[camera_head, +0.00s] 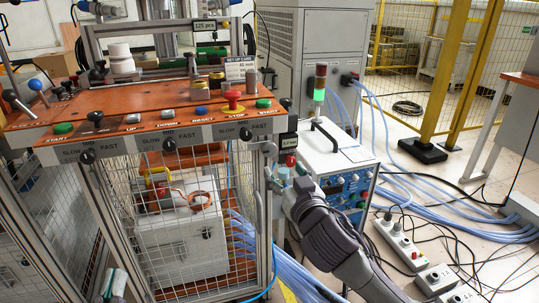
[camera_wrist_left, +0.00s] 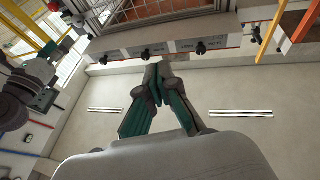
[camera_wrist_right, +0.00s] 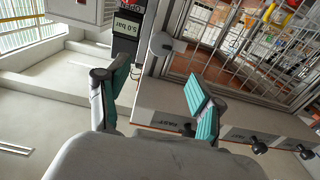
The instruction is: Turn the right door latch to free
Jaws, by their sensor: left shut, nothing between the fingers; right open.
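The right door latch shows in the right wrist view as a rounded grey piece (camera_wrist_right: 165,45) on the metal post of the mesh door (camera_wrist_right: 225,50). It lies ahead of and between the fingers of my right gripper (camera_wrist_right: 152,88), which is open and empty, apart from the latch. In the head view my right gripper (camera_head: 283,178) is beside the right post of the machine, near a small grey latch part (camera_head: 268,149). The latch's exact angle is hard to tell. My left gripper (camera_wrist_left: 158,82) is shut and empty; it shows at the lower left of the head view (camera_head: 116,283).
An orange control panel (camera_head: 150,106) with buttons and knobs overhangs the mesh door. A black pressure display (camera_wrist_right: 128,28) is close to the right gripper. A blue-fronted unit (camera_head: 345,185) with hoses stands just right of the door. Cables and sockets cover the floor at right.

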